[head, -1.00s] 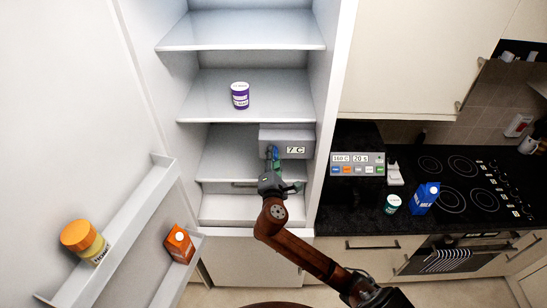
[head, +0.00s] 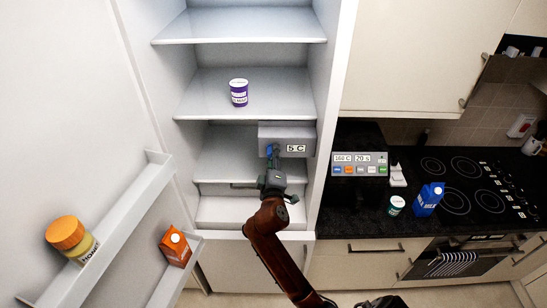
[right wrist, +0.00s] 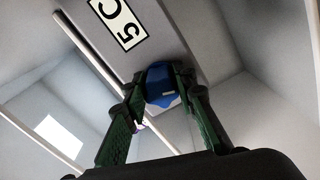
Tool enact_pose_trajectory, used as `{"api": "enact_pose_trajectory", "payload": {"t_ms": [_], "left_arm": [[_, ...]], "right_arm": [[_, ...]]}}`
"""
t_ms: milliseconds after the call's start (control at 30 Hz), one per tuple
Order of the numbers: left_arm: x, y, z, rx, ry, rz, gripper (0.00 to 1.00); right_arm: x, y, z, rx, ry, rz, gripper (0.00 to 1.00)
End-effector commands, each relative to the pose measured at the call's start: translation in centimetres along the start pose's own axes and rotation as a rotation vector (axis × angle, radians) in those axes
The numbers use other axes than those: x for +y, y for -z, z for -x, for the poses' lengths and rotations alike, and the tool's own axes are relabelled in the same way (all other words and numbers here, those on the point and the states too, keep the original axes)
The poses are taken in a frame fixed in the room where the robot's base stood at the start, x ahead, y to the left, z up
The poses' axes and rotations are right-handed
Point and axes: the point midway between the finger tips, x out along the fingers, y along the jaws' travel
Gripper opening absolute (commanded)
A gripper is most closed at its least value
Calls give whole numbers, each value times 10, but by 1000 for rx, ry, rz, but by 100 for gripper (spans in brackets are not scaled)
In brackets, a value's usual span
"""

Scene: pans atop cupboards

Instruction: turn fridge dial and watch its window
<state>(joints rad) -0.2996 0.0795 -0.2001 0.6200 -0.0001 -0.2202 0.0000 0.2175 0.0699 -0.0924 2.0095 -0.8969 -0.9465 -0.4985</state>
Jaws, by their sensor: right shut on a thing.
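The open fridge holds a grey control box (head: 288,132) under its middle shelf. The box's window (head: 296,148) reads "5 C" in the head view and shows tilted in the right wrist view (right wrist: 118,22). The blue dial (right wrist: 162,84) sits on the box's face to the left of the window in the head view. My right gripper (head: 272,158) is at the dial. In the right wrist view its two green fingers (right wrist: 162,92) are shut on either side of the dial. The dial is mostly hidden by the gripper in the head view. My left gripper is not in view.
A purple tub (head: 239,93) stands on the shelf above. The open fridge door at left carries an orange-lidded jar (head: 72,238) and an orange carton (head: 175,247). A blue carton (head: 428,199) and a green tub (head: 395,206) stand on the counter at right.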

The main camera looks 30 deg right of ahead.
Motion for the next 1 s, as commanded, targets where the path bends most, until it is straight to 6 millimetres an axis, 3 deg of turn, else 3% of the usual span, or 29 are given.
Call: {"api": "enact_pose_trajectory", "payload": {"t_ms": [333,867,900,1000], "left_arm": [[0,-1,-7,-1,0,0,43],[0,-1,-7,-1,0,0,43],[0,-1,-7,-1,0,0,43],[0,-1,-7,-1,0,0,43]], "right_arm": [[-3,0,0,-2,4,-129,1],[-3,0,0,-2,4,-147,1],[-2,0,0,-2,4,-147,28],[-2,0,0,-1,3,-146,35]]}}
